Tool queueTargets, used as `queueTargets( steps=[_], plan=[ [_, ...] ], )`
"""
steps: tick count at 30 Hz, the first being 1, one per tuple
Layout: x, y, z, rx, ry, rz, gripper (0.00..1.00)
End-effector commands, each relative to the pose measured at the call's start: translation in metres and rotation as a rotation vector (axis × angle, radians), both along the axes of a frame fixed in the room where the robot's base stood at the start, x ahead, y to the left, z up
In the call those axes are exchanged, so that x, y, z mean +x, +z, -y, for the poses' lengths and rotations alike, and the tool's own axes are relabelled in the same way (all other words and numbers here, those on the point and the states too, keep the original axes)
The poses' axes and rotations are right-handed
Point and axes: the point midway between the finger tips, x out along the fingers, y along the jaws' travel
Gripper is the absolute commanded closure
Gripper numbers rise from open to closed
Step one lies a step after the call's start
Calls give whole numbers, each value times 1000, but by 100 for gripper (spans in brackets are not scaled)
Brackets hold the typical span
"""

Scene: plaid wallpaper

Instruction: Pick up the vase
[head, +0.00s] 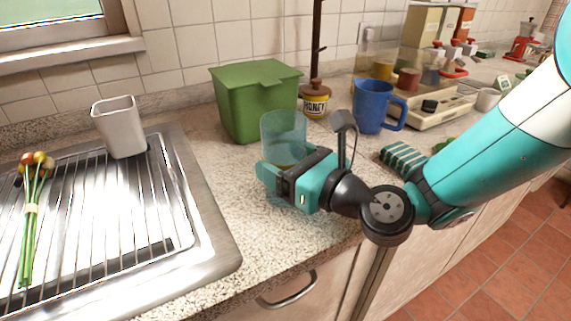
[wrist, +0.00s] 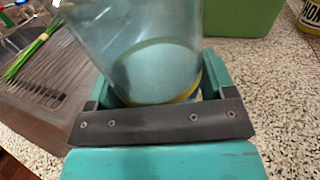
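The vase (head: 283,130) is a clear bluish glass cylinder with a yellowish ring at its base. It stands on the speckled counter in front of the green bin. My gripper (head: 284,172) is low at the vase, with its teal fingers set wide apart on either side of it. In the wrist view the vase (wrist: 150,50) lies between the two fingers (wrist: 160,85), its base close to the palm. A thin gap shows by the right finger; contact on the left side cannot be told. Part of the vase's lower side is hidden by my gripper in the head view.
A green lidded bin (head: 257,100) stands just behind the vase. A honey jar (head: 315,101) and blue mug (head: 374,107) are to the right. A striped sponge (head: 403,157) lies near my arm.

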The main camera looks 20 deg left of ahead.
Motion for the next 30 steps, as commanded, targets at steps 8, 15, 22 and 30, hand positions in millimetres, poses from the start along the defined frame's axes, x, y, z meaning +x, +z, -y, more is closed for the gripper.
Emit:
queueTargets(
  steps=[8,15,22,30],
  plan=[
    [0,1,0,1,0,0,57],
    [0,12,0,3,1,1,57],
    [0,56,0,4,1,5,57],
    [-1,138,0,5,2,6,57]
  ],
)
